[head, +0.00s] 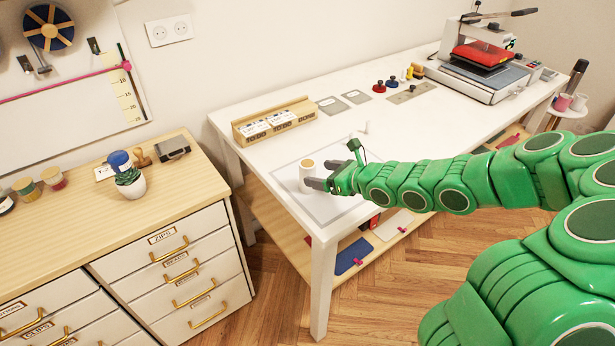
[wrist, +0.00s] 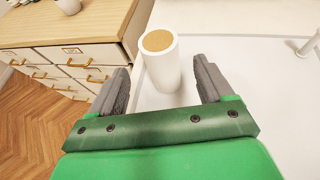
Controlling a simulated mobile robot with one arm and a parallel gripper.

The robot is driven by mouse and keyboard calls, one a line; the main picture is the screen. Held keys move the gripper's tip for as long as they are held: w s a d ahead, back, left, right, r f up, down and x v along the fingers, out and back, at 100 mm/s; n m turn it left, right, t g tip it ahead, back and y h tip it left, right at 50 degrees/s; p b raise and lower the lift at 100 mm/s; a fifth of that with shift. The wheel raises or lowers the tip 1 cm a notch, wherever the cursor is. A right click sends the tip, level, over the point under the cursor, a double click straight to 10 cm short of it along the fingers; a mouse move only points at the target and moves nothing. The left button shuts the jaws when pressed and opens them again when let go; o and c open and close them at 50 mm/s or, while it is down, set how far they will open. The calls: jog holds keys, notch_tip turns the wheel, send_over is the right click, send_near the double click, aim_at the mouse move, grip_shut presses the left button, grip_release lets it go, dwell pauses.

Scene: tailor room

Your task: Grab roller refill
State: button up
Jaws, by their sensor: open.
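The roller refill, a white roll with a tan core (head: 306,174), stands upright on the left end of the white table. It also shows in the wrist view (wrist: 162,65), just ahead of and between my fingers. My gripper (head: 318,182) is open, with its dark fingertips at the refill. In the wrist view one finger is left of the roll and the other right of it, with a visible gap at the left.
The white table (head: 255,152) has a wooden card box (head: 274,122) at its back left and a heat press (head: 485,65) at its far right. A small white upright piece (head: 366,127) stands behind my gripper. A drawer cabinet (head: 175,262) with a potted cactus (head: 130,182) stands at left.

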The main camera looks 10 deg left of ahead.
aim_at(303, 175)
notch_tip(303, 175, down, 2)
jog(key=shift+x, duration=3.9)
jog(key=c, duration=1)
jog(key=shift+r, duration=0.1)
jog(key=shift+c, duration=0.2)
